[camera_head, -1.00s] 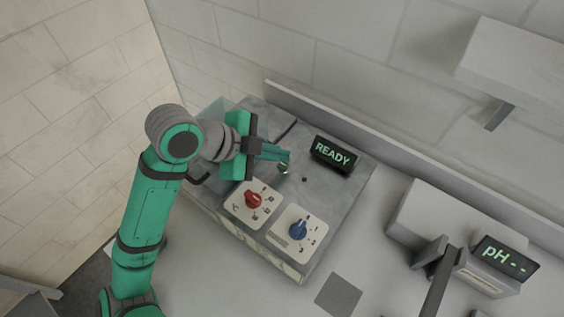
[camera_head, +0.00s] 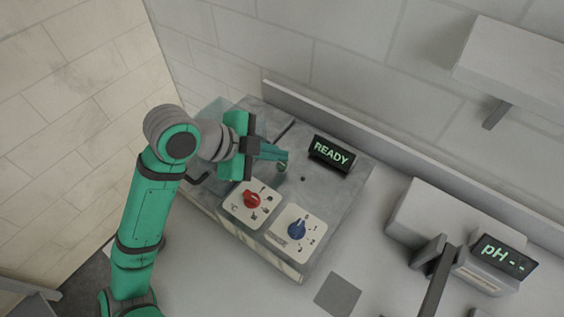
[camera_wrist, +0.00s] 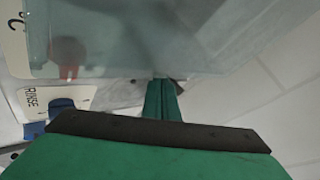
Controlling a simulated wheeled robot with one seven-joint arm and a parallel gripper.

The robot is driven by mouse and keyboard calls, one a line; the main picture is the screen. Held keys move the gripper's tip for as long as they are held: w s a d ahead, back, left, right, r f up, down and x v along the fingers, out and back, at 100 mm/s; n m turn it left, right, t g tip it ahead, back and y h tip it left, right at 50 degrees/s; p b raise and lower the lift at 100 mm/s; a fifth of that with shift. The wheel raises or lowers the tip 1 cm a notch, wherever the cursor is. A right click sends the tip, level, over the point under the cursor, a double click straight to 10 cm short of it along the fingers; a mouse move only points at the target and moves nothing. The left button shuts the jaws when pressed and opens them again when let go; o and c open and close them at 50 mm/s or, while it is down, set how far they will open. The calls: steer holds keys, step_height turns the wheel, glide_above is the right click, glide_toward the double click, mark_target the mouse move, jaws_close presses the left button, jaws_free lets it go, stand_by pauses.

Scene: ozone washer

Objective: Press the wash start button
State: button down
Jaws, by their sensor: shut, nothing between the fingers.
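My gripper (camera_head: 283,160) is shut and empty, with its green fingers reaching right over the top of the grey washer (camera_head: 338,187). In the wrist view the closed fingers (camera_wrist: 163,98) point away from the camera. A small round greenish thing with a pale rim, which looks like a button (camera_head: 281,168), shows right at the fingertips. The fingers partly hide it, and I cannot tell whether they touch it. The washer's display (camera_head: 331,153) reads READY in green.
A red knob (camera_head: 251,200) and a blue knob (camera_head: 297,230) sit on pale dial plates at the washer's front. A small dark dot (camera_head: 303,179) lies right of the fingertips. A pH display (camera_head: 504,258) stands far right. A wall rises behind the washer.

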mark_target(278, 166)
stand_by(0.6)
steer(key=shift+f, duration=0.4)
steer(key=shift+f, duration=0.5)
stand_by(0.9)
steer(key=shift+r, duration=0.9)
steer(key=shift+r, duration=0.1)
steer(key=shift+r, duration=2.4)
steer(key=shift+w, duration=0.1)
